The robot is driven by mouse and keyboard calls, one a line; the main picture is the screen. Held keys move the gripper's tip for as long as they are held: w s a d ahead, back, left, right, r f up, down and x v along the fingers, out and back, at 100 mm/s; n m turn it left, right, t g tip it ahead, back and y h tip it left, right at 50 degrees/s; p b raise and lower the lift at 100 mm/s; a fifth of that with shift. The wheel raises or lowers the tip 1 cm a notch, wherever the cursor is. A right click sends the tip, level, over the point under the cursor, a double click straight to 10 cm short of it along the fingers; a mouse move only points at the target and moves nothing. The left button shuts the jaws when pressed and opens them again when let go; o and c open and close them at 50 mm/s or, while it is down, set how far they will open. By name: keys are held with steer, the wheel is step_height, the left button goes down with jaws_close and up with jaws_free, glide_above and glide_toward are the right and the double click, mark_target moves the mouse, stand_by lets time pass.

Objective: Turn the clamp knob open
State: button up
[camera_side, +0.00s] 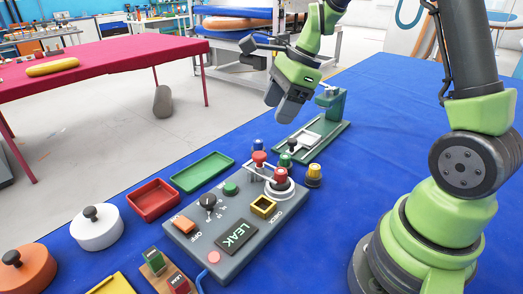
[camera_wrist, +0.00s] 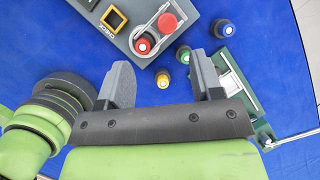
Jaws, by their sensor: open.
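The green clamp stand (camera_side: 337,126) is on the blue table, with an upright post at its far end and a pale plate on its base. A small dark knob (camera_side: 293,143) shows at the plate's near end; I cannot tell whether it is the clamp knob. My gripper (camera_side: 283,104) hangs above the table, left of the post, tilted and apart from the stand. There the stand (camera_wrist: 238,85) is at the right, partly hidden by the right finger.
A grey console (camera_side: 226,225) with buttons, a lever and a LEAK display is in front of the stand. Coloured caps, including a yellow one (camera_side: 313,174), stand between them. Green (camera_side: 202,170) and red (camera_side: 153,199) trays are to the left. Blue table behind the yellow cap is clear.

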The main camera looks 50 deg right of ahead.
mark_target(260, 154)
steer(key=w+f, duration=0.1)
steer(key=f, duration=0.3)
steer(key=w+a+f+m, duration=0.1)
steer(key=f, duration=0.3)
steer(key=w+f+m, duration=0.1)
steer(key=f, duration=0.2)
steer(key=shift+w+a+f, duration=0.2)
steer(key=shift+w+f, duration=0.05)
steer(key=shift+f, duration=0.15)
steer(key=c, duration=0.9)
